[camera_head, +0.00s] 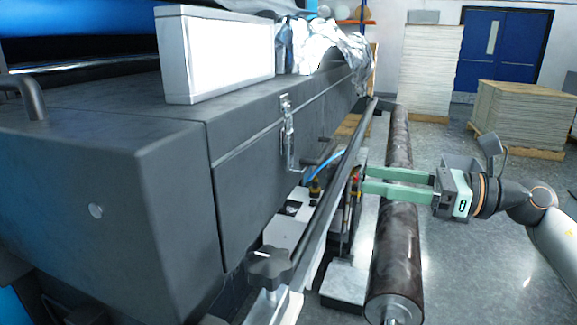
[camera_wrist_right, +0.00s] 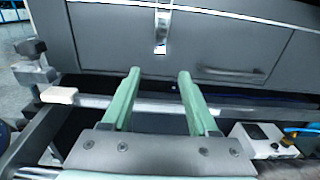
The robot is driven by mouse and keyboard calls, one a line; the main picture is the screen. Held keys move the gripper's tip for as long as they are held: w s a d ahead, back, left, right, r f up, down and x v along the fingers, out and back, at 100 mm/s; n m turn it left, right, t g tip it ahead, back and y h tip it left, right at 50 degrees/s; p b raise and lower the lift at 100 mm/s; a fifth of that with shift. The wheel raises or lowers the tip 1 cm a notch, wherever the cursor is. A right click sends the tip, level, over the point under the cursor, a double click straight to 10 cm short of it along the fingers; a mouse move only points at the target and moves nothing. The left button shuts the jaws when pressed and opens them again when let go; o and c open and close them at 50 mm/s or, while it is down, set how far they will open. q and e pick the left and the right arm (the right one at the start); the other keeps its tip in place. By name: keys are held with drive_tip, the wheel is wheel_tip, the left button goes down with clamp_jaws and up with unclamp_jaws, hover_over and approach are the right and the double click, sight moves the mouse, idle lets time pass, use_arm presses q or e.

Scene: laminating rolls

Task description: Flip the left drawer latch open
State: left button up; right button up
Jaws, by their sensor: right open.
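The metal drawer latch (camera_head: 288,132) is on the side of the dark grey cabinet, across the seam at the top of the drawer front (camera_head: 247,190). It hangs roughly upright, and it also shows in the right wrist view at the top middle (camera_wrist_right: 162,27). My right gripper (camera_head: 364,180) is open and empty, with its green fingers pointing at the cabinet. It is to the right of the latch and lower, apart from it. In the right wrist view the fingertips (camera_wrist_right: 160,74) lie below the latch, one to each side of its line. My left gripper is not in view.
A dark rail (camera_head: 335,175) runs along the cabinet, with a black knob (camera_head: 269,267) at its near end. A drawer handle (camera_wrist_right: 230,71) is right of the latch. A white box (camera_head: 220,55) stands on top.

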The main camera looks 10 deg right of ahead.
sight(305, 169)
drive_tip(key=p+x, duration=0.4)
drive_tip(key=x, duration=0.7)
drive_tip(key=shift+d+r, duration=0.1)
drive_tip(key=shift+r, duration=0.05)
drive_tip(key=shift+w+a+f, duration=0.2)
drive_tip(key=shift+w+a, duration=0.25)
drive_tip(key=shift+a, duration=0.2)
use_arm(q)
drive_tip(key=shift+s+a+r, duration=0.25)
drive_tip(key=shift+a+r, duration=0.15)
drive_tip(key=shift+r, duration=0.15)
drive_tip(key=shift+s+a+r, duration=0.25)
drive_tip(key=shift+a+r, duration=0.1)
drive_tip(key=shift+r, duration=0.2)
use_arm(e)
drive_tip(key=c, duration=0.8)
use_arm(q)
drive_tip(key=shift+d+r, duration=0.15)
use_arm(e)
clamp_jaws()
